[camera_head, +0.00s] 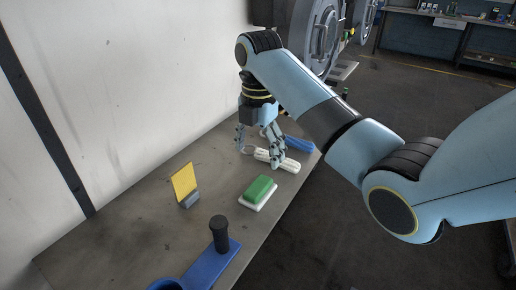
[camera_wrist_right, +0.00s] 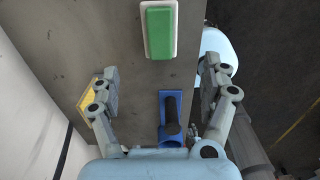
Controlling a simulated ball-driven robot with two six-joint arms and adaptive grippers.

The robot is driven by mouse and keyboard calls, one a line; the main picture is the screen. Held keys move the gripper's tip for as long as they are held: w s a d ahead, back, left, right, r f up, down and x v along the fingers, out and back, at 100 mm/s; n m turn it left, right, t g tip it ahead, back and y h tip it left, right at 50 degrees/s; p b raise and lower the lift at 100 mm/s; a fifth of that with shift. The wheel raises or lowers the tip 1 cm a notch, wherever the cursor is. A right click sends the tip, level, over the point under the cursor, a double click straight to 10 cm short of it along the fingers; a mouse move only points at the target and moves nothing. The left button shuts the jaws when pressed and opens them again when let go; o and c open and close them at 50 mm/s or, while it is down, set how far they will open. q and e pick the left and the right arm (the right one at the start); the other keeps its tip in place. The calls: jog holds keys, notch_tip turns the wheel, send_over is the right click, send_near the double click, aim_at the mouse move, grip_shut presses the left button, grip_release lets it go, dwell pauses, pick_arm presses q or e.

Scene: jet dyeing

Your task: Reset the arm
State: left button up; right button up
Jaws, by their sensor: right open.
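My right arm reaches in from the right in the head view, over the metal table. My right gripper (camera_head: 259,152) points down near the table's far end, its two fingers spread apart. A white elongated piece (camera_head: 285,163) lies below and beside the fingers, partly hidden by them; I cannot tell if they touch it. In the right wrist view the fingers of the right gripper (camera_wrist_right: 158,88) are wide apart with nothing held between them. My left gripper is not in view.
A green block on a white base (camera_head: 259,191), a yellow card in a grey stand (camera_head: 185,184) and a blue holder (camera_head: 210,266) with a black upright cylinder (camera_head: 219,233) stand on the table (camera_head: 130,230). A blue piece (camera_head: 299,144) lies behind the gripper. A white wall (camera_head: 130,90) borders the table.

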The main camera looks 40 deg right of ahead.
jog(key=shift+s+f, duration=0.1)
jog(key=s+a+f+m+t, duration=0.1)
jog(key=s+f+m, duration=0.1)
jog(key=s+m, duration=0.4)
jog(key=s+a+f+m+t, duration=0.1)
jog(key=s+f+m, duration=0.1)
jog(key=s+m, duration=0.45)
jog(key=s+a+r+m+t+h, duration=0.15)
jog(key=s+r+m, duration=0.25)
jog(key=s+m, duration=0.75)
jog(key=s+d+f+n+g+b, duration=0.2)
jog(key=f+b, duration=0.9)
jog(key=f, duration=2.6)
jog(key=s+d+f+b, duration=0.1)
jog(key=s+f+b, duration=0.6)
jog(key=s+f, duration=1.3)
notch_tip(320, 180, down, 3)
jog(key=shift+s+d+f+g+y+b, duration=0.15)
jog(key=shift+d+f+g+y+b, duration=0.05)
jog(key=shift+d+g+y+b, duration=0.2)
